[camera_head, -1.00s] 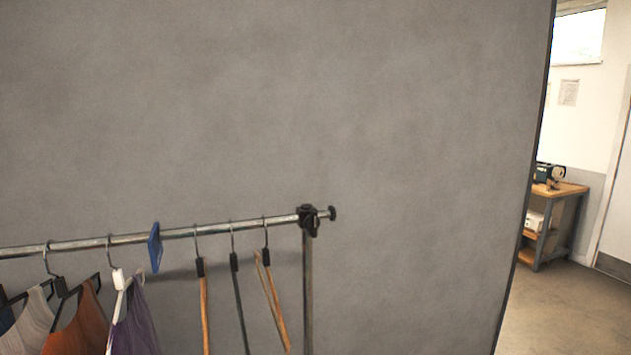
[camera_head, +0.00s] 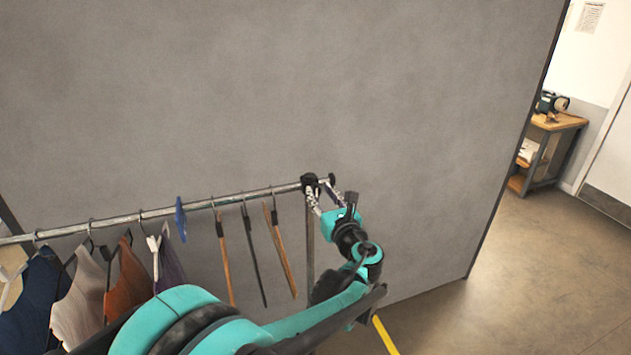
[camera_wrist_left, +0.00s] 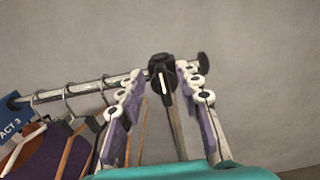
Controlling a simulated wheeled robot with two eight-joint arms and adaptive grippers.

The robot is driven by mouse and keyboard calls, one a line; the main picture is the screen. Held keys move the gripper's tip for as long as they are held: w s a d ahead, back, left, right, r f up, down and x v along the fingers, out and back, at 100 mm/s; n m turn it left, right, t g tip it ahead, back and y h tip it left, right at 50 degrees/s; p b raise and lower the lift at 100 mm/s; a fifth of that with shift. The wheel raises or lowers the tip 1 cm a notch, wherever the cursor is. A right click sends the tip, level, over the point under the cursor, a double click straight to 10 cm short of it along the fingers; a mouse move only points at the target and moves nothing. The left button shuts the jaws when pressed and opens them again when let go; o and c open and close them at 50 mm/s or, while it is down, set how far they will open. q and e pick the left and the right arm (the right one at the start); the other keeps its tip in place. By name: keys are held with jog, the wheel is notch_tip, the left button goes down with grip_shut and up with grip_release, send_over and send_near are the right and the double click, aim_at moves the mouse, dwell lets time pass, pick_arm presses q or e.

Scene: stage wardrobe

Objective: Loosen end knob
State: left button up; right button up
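A metal clothes rail (camera_head: 245,195) ends at the right in a black clamp with a knob (camera_head: 310,183) on top of an upright post. In the left wrist view this black knob (camera_wrist_left: 161,70) has a white line on its face. A small black end cap (camera_head: 331,179) sits just right of it, at the rail's tip. My left gripper (camera_head: 324,196) is open, its fingers pointing at the clamp. In the left wrist view the knob shows between the fingertips of my left gripper (camera_wrist_left: 164,82), with gaps on both sides; contact is not visible. My right gripper is out of view.
Bare hangers (camera_head: 250,240) hang close left of the post. A blue divider (camera_head: 180,219) and garments (camera_head: 128,278) hang further left. A grey backdrop (camera_head: 420,110) stands behind the rail. Open floor (camera_head: 540,270) lies to the right, with a wooden bench (camera_head: 550,150) beyond.

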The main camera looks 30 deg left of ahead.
aim_at(317, 187)
pick_arm(q)
jog(key=x, duration=0.4)
jog(key=shift+w+a, duration=0.15)
grip_shut()
